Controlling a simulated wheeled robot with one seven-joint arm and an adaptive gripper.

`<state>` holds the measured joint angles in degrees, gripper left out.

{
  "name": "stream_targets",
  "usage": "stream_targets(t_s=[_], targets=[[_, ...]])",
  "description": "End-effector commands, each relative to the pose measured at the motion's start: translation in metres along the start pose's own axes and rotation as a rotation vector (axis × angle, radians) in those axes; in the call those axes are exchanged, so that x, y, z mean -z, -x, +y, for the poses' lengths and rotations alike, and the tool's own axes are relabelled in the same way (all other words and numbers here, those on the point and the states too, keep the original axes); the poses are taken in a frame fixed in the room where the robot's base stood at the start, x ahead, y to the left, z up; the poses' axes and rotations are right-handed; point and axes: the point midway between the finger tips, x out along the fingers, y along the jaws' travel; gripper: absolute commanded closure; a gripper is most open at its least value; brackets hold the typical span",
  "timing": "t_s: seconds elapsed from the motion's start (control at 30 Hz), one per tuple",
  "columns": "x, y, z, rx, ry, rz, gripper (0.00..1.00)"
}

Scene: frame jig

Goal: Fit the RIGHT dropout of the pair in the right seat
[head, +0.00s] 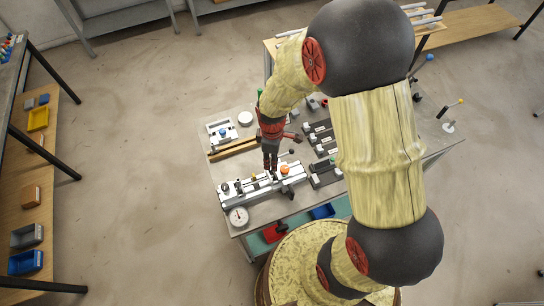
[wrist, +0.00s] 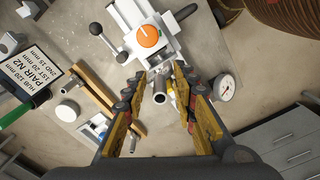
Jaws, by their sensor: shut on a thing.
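The frame jig (head: 262,193) is a pale metal rail with blocks on the near part of the table. An orange knob (head: 285,170) stands on it, and the same knob is large in the wrist view (wrist: 148,36). My gripper (head: 272,168) points down over the jig's middle. In the wrist view its yellow-padded fingers (wrist: 160,78) are shut on a grey metal piece with a round hollow end (wrist: 160,97), seemingly the dropout. I cannot tell which dropout it is. The fingers and jig clutter hide the right seat, and contact with it cannot be told.
A dial gauge (head: 238,216) stands at the jig's near left end. A black-knobbed lever (wrist: 97,29) sticks out beside the orange knob. A card reading PAIR N2 (wrist: 27,80) lies at left in the wrist view. Dark trays (head: 322,138) fill the table right of my gripper.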

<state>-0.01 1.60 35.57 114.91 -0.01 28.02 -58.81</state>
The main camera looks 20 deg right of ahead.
Motion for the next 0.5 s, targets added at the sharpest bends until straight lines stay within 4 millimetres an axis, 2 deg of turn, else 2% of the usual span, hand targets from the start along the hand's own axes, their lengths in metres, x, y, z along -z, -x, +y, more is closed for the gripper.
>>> stream_targets(t_s=[0.27, 0.5], targets=[[0.000, -0.008, 0.001, 0.000, 0.010, 0.000, 0.98], [0.001, -0.024, 0.001, -0.001, 0.009, 0.000, 0.98]])
